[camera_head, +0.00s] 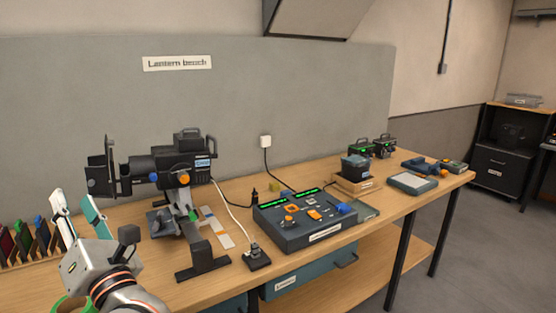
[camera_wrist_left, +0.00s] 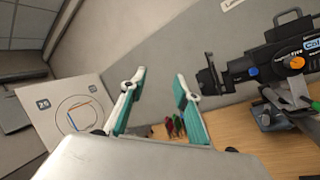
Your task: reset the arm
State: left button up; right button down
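My left gripper (camera_head: 80,215) is at the left front of the bench in the head view, with its white and teal fingers pointing up. In the left wrist view the same gripper (camera_wrist_left: 160,95) has its two fingers spread well apart, with nothing between them. The black stage lantern (camera_head: 165,168) on its stand is to the right of the gripper and apart from it. The lantern also shows at the right of the left wrist view (camera_wrist_left: 268,68). My right gripper is in neither view.
The wooden bench (camera_head: 225,268) carries a fader console (camera_head: 305,222), a small black box with a cable (camera_head: 257,257), and devices at the far right. Coloured filters in a rack (camera_head: 30,243) stand at the left, behind the gripper. A grey panel (camera_head: 290,90) rises behind the bench.

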pick_arm(q)
jog(key=d+f+m+t+h, duration=0.3)
jog(key=d+f+m+h, duration=0.7)
jog(key=m, duration=0.6)
jog(key=d+f+m+t+h, duration=0.4)
jog(key=d+f+m+h, duration=0.4)
jog(key=f+m, duration=0.6)
jog(key=s+f+m+g, duration=0.3)
jog(key=s+f+m, duration=0.1)
jog(key=f, duration=0.6)
jog(key=s+a+f+m+g, duration=0.1)
jog(key=s+f+m+g, duration=0.2)
jog(key=s+f, duration=0.3)
jog(key=s+a+f+m+g+h, duration=0.1)
jog(key=s+f+m+g, duration=0.3)
jog(key=f, duration=1)
jog(key=shift+s+f+m+g, duration=0.35)
jog(key=shift+s+g, duration=0.25)
jog(key=shift+s, duration=0.5)
jog(key=shift+c, duration=0.5)
